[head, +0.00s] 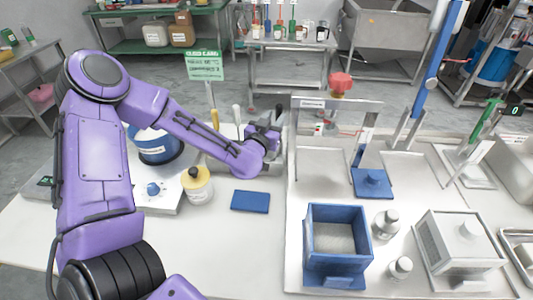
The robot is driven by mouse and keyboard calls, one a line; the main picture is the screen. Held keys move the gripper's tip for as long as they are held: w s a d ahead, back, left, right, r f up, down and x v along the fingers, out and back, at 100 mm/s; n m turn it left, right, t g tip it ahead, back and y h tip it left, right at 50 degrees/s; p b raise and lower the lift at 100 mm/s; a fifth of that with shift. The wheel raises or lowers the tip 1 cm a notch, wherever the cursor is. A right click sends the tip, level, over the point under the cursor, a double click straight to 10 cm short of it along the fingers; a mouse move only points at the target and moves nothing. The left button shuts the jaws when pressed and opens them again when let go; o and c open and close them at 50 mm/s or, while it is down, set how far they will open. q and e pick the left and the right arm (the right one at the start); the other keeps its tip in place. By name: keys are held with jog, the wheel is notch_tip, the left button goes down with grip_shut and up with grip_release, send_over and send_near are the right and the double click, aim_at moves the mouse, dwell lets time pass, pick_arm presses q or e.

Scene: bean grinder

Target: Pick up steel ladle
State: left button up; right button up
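My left arm reaches in from the left, and its dark gripper (268,128) is over the middle of the white table, at an upright rack of handled tools. A yellow handle (215,119) and a white handle (237,117) stand up from the rack just left of the gripper. I cannot pick out the steel ladle for certain; my forearm and wrist hide much of the rack. The fingers are small and partly covered, so I cannot tell whether they are open or hold anything. My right gripper is not in view.
A blue pad (250,201) lies in front of the wrist. A blue open box (337,278) and small steel weights (386,224) are at right. The table's front middle is clear.

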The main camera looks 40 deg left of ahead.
pick_arm(q)
jog(key=shift+x, duration=0.95)
grip_shut()
